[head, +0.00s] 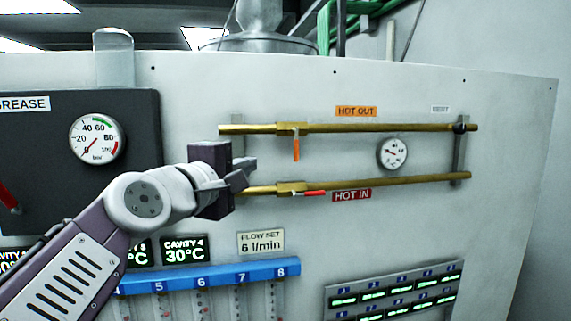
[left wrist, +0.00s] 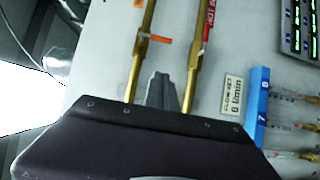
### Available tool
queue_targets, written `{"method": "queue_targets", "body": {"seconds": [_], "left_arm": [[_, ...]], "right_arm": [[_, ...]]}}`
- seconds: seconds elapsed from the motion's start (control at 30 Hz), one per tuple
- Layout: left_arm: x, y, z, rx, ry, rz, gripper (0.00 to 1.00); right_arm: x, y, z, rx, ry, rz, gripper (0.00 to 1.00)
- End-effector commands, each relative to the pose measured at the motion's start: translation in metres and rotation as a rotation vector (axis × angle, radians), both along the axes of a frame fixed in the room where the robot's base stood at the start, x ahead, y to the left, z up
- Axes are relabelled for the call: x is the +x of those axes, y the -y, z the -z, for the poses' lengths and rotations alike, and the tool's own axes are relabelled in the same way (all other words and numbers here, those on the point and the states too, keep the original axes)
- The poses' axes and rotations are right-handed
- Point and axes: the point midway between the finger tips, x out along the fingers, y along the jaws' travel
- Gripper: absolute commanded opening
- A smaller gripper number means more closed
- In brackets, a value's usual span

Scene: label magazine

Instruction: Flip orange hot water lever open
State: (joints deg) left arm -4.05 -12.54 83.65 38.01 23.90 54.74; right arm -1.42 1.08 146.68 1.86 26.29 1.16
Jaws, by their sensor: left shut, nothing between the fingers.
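The orange lever (head: 296,148) hangs straight down from the valve on the upper brass pipe (head: 375,127), below the orange HOT OUT label (head: 356,111). It also shows in the left wrist view (left wrist: 160,38), square across its pipe. My left gripper (head: 249,170) is shut and empty, left of the orange lever and lower, in front of the panel near the lower pipe. In the left wrist view its fingertips (left wrist: 159,84) appear between the two pipes, apart from the lever. My right gripper is not in view.
A red lever (head: 314,193) lies along the lower brass pipe (head: 400,180), beside the HOT IN label (head: 351,195). A round gauge (head: 392,153) sits between the pipes to the right. A blue numbered manifold (head: 220,276) is below. Bare panel lies around the orange lever.

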Motion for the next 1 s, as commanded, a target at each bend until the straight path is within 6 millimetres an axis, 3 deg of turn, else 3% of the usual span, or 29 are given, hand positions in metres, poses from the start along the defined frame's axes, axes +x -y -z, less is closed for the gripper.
{"method": "queue_targets", "body": {"seconds": [0.07,0.43,0.9,1.0], "left_arm": [[-0.006,0.002,0.000,0.001,0.013,0.005,0.00],[0.002,0.004,-0.001,0.003,0.007,0.005,0.00],[0.092,0.035,-0.003,0.003,0.005,0.005,0.00],[0.099,0.052,-0.006,0.005,0.005,0.008,0.00]], "right_arm": [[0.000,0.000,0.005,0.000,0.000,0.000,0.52],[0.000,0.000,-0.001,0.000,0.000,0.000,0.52],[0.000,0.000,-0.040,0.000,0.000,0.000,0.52],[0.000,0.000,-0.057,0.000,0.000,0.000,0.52]]}}
